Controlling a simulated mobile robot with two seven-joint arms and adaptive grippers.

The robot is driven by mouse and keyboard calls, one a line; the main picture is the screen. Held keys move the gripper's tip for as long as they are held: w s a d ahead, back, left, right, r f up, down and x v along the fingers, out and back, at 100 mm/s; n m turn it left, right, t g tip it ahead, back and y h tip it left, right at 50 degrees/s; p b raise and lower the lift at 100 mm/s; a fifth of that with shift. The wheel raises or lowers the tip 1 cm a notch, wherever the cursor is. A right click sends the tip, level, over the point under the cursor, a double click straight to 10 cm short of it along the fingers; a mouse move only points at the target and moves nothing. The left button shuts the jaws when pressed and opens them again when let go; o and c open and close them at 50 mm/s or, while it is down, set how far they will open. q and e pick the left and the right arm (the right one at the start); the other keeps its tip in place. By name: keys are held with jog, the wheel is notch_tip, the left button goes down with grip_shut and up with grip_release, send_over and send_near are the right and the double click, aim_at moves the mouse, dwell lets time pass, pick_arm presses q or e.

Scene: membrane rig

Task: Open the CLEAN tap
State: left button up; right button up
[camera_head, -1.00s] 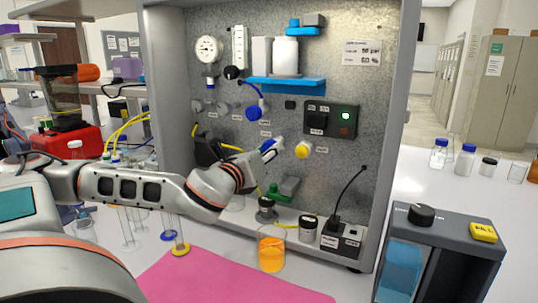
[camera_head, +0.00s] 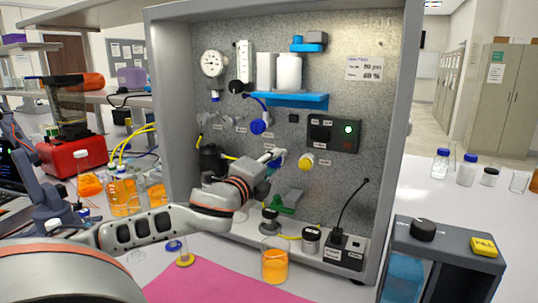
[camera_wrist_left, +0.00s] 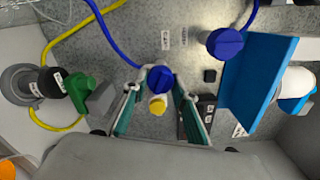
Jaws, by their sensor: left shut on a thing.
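My left gripper (camera_head: 270,157) is at the rig's panel, its fingers on either side of a blue tap knob (camera_head: 279,160). In the left wrist view the gripper (camera_wrist_left: 160,72) has its tips closed against the sides of this blue knob (camera_wrist_left: 160,82). A yellow knob (camera_head: 306,161) sits just right of it; in the wrist view the yellow knob (camera_wrist_left: 157,106) shows between the fingers, nearer the palm. Another blue knob (camera_head: 258,126) with a blue hose is higher on the panel. My right gripper is out of view.
Above are a blue shelf (camera_head: 290,101) with white bottles and a gauge (camera_head: 213,64). Below stand a green-handled valve (camera_head: 285,203) and a beaker of orange liquid (camera_head: 275,262). A pink mat (camera_head: 205,280) lies in front.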

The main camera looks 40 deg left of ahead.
pick_arm(q)
jog(key=shift+r+n+p, duration=0.3)
jog(key=shift+n+p, duration=0.15)
jog(key=shift+n, duration=0.15)
jog(key=shift+n+p, duration=0.4)
jog(key=shift+f+n+p, duration=0.15)
jog(key=shift+n+p, duration=1.25)
jog(key=shift+n, duration=0.1)
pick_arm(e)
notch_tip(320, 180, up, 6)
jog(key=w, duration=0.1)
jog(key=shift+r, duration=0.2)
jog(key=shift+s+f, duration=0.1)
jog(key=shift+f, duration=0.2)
pick_arm(q)
jog(key=o, duration=1.1)
jog(key=shift+f, duration=0.1)
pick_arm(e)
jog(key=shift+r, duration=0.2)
